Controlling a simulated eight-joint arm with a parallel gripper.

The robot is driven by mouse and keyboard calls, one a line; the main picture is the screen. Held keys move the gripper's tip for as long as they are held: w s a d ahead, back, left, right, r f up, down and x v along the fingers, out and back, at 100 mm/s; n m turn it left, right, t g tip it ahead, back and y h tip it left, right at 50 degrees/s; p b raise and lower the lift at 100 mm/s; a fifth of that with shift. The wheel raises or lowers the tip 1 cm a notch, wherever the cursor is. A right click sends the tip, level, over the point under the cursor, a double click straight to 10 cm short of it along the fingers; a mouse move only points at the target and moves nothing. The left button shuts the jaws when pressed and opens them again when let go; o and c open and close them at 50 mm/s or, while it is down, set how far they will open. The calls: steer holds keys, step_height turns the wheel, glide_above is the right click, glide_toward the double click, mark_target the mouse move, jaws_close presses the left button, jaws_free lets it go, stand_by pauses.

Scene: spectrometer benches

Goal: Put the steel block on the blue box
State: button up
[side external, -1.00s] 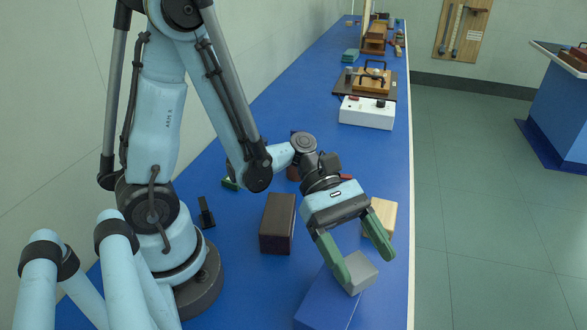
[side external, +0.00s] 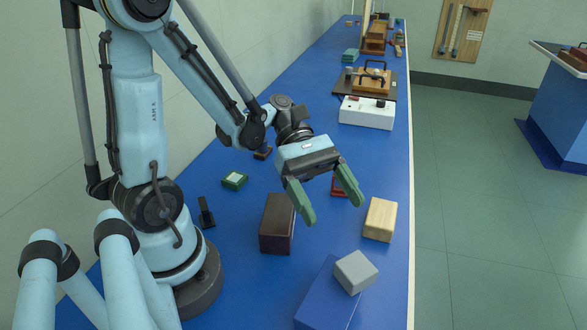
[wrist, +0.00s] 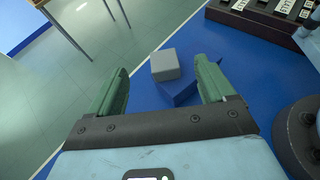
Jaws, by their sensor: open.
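The steel block (side external: 355,271) is a light grey cube resting on top of the blue box (side external: 320,301), near the box's right end. In the wrist view the steel block (wrist: 165,64) sits on the blue box (wrist: 181,92), seen between and beyond my fingers. My gripper (side external: 336,207) has green fingers spread apart with nothing between them. It is above and behind the block, clear of it. It also shows in the wrist view (wrist: 160,80). The lower part of the blue box is cut off by the picture's bottom edge in the side view.
A dark brown block (side external: 277,224) stands below and left of my gripper, and a pale wooden block (side external: 380,220) stands to its right. A red object (side external: 339,187) is partly hidden behind a finger. A small green box (side external: 235,181) lies left. The bench's right edge is close to the wooden block.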

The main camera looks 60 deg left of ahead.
steer(key=w+a+m+t+y, duration=0.3)
steer(key=a+m+t+y, duration=0.4)
steer(key=m+y, duration=0.6)
steer(key=r+m, duration=0.1)
steer(key=m, duration=0.4)
steer(key=shift+w+a+y, duration=0.25)
steer(key=shift+a+y, duration=0.05)
